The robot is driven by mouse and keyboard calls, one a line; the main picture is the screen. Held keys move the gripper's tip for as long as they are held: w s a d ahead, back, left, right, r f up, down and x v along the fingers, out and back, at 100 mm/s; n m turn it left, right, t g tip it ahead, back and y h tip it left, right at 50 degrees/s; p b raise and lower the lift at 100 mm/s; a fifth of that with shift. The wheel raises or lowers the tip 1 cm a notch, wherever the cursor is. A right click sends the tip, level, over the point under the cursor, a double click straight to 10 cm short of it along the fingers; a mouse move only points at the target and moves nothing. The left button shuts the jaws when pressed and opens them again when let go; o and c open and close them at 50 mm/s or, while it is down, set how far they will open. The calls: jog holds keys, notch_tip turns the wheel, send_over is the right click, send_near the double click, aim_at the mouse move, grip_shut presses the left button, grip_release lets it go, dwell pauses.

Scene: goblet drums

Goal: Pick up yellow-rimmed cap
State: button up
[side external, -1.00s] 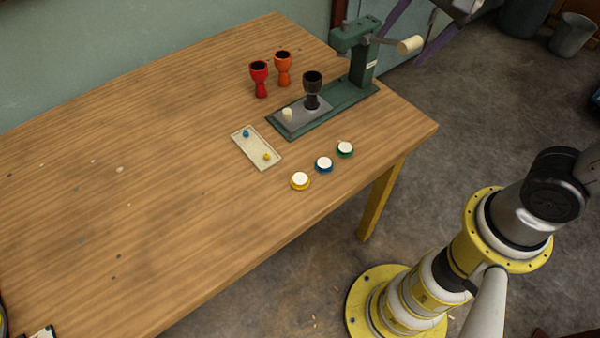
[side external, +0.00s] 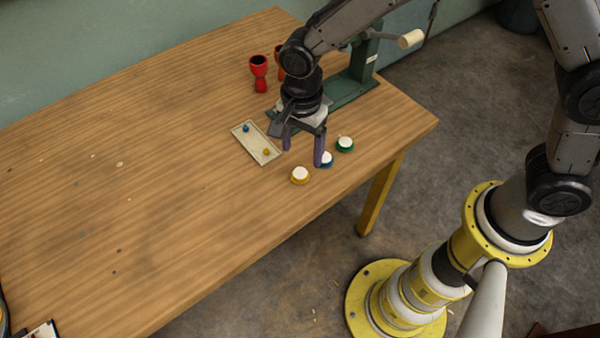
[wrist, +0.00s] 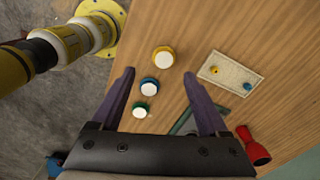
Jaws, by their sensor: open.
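The yellow-rimmed cap (side external: 300,175) is a white disc with a yellow rim, lying on the wooden table near its front edge. It also shows in the wrist view (wrist: 163,58), beyond my fingertips and roughly between their lines. My gripper (side external: 304,157) has purple fingers spread apart with nothing held. It hangs above the table, behind the yellow-rimmed cap in the side view. In the wrist view my gripper (wrist: 158,74) frames the row of caps. The blue-rimmed cap (wrist: 149,87) and green-rimmed cap (wrist: 140,110) sit closer to my palm.
A tray (side external: 240,130) with a blue and a yellow knob lies left of my gripper. A red goblet drum (side external: 259,75) stands behind, with an orange one partly hidden. The green press (side external: 350,88) is partly covered by my arm.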

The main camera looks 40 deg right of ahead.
aim_at(300, 172)
notch_tip(300, 172, down, 4)
jog(key=shift+r, duration=0.2)
jog(key=shift+w+d+f, duration=0.1)
jog(key=shift+w+f, duration=0.15)
jog(key=shift+f, duration=1.05)
jog(key=shift+w+d+f, duration=0.1)
jog(key=shift+w+f, duration=0.1)
jog(key=shift+f, duration=1.05)
jog(key=c, duration=1.2)
jog(key=shift+r, duration=0.15)
